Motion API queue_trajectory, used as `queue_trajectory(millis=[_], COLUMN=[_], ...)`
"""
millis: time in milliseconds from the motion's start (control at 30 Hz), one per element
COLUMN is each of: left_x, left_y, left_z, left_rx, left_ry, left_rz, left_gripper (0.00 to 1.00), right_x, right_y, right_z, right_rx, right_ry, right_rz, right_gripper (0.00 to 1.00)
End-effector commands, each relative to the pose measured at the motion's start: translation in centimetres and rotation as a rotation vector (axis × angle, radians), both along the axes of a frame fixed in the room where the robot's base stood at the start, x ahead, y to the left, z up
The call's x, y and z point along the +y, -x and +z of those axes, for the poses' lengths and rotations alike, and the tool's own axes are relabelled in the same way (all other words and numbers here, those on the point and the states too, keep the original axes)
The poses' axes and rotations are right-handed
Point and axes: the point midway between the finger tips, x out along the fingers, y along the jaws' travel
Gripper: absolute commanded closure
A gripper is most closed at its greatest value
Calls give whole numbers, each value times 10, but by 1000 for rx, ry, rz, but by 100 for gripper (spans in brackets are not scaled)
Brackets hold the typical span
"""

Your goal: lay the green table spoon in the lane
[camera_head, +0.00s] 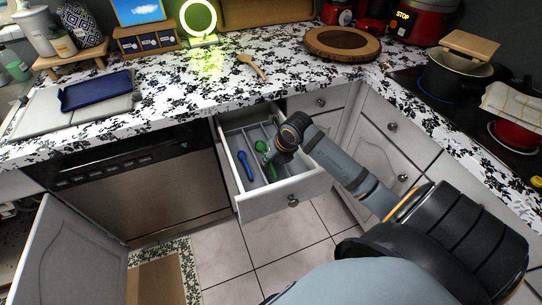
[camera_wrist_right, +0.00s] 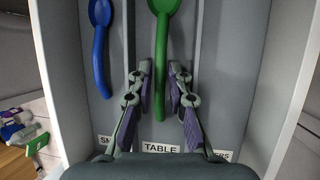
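The green table spoon (camera_wrist_right: 161,60) is in the middle lane (camera_wrist_right: 182,25) of the open drawer, over the floor behind the label reading TABLE. Its bowl (camera_head: 261,146) points to the far end. My right gripper (camera_wrist_right: 160,72) is open, with one finger on each side of the green handle and a visible gap on both sides. In the head view my right gripper (camera_head: 279,156) is low over the drawer and partly hides the spoon. A blue spoon (camera_wrist_right: 99,45) lies in the left lane. My left gripper is not in view.
The drawer's front panel (camera_head: 285,198) and side walls stand around the gripper, with thin dividers between lanes. The right lane looks empty. A wooden spoon (camera_head: 251,66) lies on the counter above. An open cabinet door (camera_head: 75,255) is at lower left.

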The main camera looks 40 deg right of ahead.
Motion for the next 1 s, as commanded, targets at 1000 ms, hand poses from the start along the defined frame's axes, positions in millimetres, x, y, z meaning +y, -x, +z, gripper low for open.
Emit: queue_trajectory(millis=[1000], left_x=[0], left_y=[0], left_z=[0], left_rx=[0], left_ry=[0], left_rz=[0], left_gripper=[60], right_x=[-5], right_y=[29], right_z=[66], right_rx=[-1], right_ry=[3], right_rz=[2], right_gripper=[63])
